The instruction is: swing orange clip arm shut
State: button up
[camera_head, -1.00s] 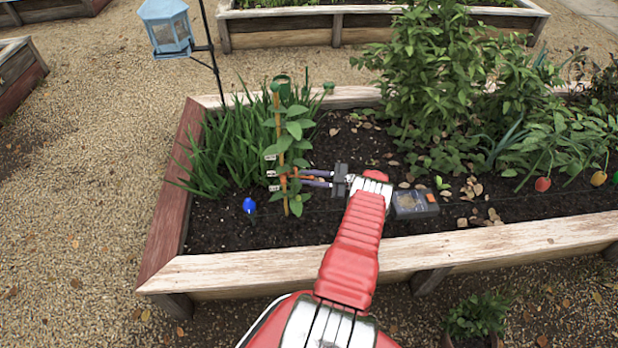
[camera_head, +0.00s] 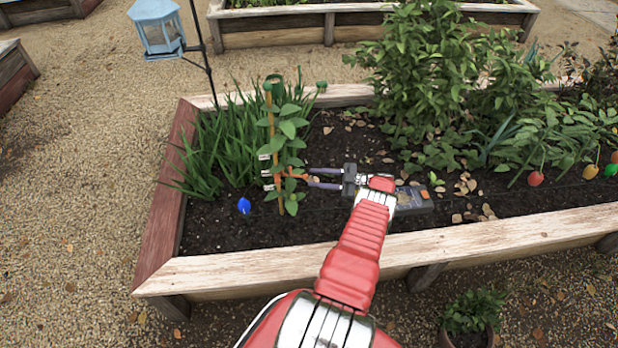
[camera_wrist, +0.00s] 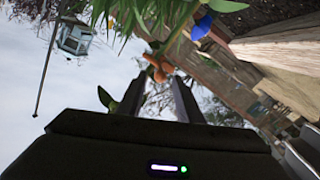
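The orange clip (camera_head: 294,176) is on the bamboo stake (camera_head: 270,115) with the leafy green plant (camera_head: 289,128) in the near raised bed. Its shape is small here, and I cannot tell how far its arm stands from shut. In the wrist view the orange clip (camera_wrist: 158,68) shows just beyond my fingertips. My gripper (camera_head: 312,178) comes from the right, with its two dark fingers apart and nothing seen between them. In the wrist view my gripper (camera_wrist: 160,88) also looks open, its tips close to the clip. Leaves partly hide the stake.
A blue object (camera_head: 244,206) stands in the soil left of the stake. A dark meter-like box (camera_head: 414,200) lies on the soil behind my wrist. Grass-like leaves (camera_head: 205,150) crowd the left. The bed's wooden front edge (camera_head: 230,266) lies under my arm.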

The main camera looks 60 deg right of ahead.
jog(key=shift+v, duration=0.9)
jog(key=shift+s, duration=0.1)
